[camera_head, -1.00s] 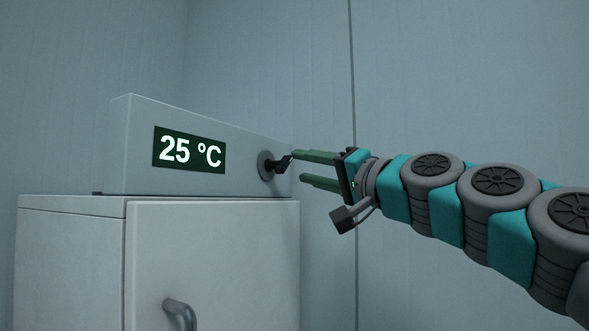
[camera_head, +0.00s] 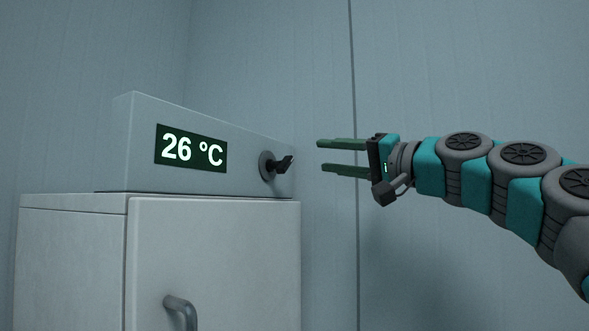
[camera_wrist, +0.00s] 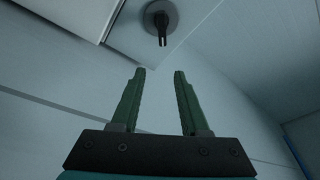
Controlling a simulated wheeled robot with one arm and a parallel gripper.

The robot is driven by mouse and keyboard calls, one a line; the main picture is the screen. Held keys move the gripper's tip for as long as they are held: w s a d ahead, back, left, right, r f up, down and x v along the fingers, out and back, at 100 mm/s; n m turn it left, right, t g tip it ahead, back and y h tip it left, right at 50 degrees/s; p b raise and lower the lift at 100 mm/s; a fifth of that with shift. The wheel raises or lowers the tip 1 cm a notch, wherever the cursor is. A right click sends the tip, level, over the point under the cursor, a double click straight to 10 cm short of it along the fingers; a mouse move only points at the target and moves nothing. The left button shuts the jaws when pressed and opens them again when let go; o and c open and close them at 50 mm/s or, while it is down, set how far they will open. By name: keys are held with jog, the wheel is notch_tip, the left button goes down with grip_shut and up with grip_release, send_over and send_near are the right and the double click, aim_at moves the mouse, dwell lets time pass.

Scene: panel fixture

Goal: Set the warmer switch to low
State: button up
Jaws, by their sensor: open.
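The warmer switch (camera_head: 276,166) is a black lever knob on a round grey disc at the right end of the warmer's front panel (camera_head: 245,172). In the head view its lever points right and slightly up. In the wrist view the switch (camera_wrist: 161,22) is at the top, beyond the fingertips. My gripper (camera_head: 319,156) is open and empty, with its green fingers apart. It is to the right of the switch, with a clear gap between them. In the wrist view both fingers (camera_wrist: 158,72) show nothing between them. I see no position labels.
The warmer sits on a pale cabinet (camera_head: 70,255) with a door and a grey handle (camera_head: 180,310) below. Plain panelled walls (camera_head: 450,60) stand behind. The space around my gripper is free.

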aim_at(289, 165)
jog(key=shift+w+a+f+n+g+y+b, duration=0.2)
jog(key=shift+w+a+n+g, duration=0.15)
jog(key=shift+a+n+g, duration=0.65)
jog(key=shift+w+a+f+n+g+y+b, duration=0.25)
jog(key=shift+a+n+g, duration=0.35)
jog(key=shift+a, duration=0.85)
jog(key=shift+w+a+f+n+g+y+b, duration=0.15)
jog(key=shift+w+a+n+g, duration=0.25)
jog(key=shift+a+n+g, duration=0.6)
jog(key=shift+a+m, duration=0.15)
jog(key=shift+m, duration=0.15)
jog(key=shift+c, duration=0.3)
grip_shut()
